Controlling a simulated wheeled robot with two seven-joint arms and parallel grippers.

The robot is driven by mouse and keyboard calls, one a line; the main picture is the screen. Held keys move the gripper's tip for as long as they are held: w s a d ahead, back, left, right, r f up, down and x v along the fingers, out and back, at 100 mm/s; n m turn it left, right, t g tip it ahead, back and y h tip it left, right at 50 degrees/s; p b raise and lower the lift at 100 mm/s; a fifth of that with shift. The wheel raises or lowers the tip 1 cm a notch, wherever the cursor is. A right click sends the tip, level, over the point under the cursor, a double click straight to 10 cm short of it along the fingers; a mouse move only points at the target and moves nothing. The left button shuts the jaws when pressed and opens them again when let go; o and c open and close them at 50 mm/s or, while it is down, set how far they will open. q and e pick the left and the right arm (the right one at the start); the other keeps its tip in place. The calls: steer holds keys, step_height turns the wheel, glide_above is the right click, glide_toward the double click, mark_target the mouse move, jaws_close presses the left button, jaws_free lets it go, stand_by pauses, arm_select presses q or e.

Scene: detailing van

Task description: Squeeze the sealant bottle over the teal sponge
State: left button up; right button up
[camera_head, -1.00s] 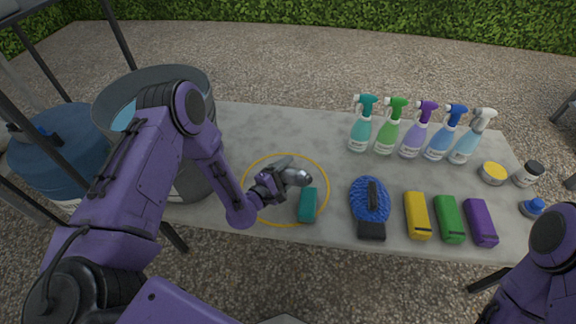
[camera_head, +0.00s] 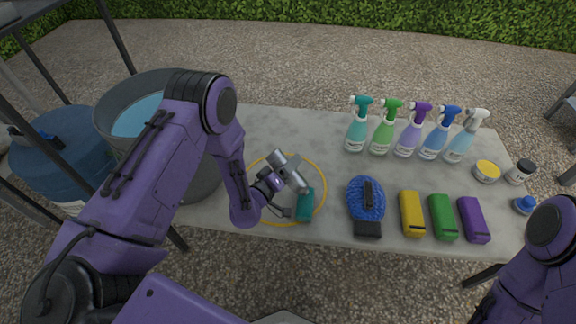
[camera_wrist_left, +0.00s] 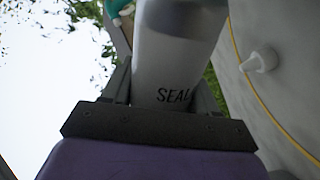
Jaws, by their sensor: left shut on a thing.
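The sealant bottle (camera_head: 290,170) is grey and tilted. My left gripper (camera_head: 277,184) is shut on it above the table. In the left wrist view the bottle (camera_wrist_left: 175,55) stands between the two fingers, with the letters "SEAL" showing. The teal sponge (camera_head: 305,206) lies inside a yellow ring (camera_head: 326,185) on the table. In the head view the bottle's lower right end comes close to the sponge's far edge; I cannot tell the height between them. The sponge does not show in the wrist view. My right gripper is out of view; only part of that arm shows.
Several spray bottles (camera_head: 411,138) stand at the back right. A blue brush or mitt (camera_head: 366,201) and yellow (camera_head: 411,214), green (camera_head: 443,217) and purple (camera_head: 473,219) blocks lie right of the sponge. A grey bucket (camera_head: 110,128) of water stands left.

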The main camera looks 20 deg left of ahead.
arm_select(q)
steer(key=shift+a, duration=0.1)
steer(key=shift+w+a, duration=0.2)
steer(key=shift+a, duration=0.5)
steer(key=shift+o, duration=1.2)
steer(key=shift+c, duration=1.2)
steer(key=c, duration=0.3)
steer(key=o, duration=0.3)
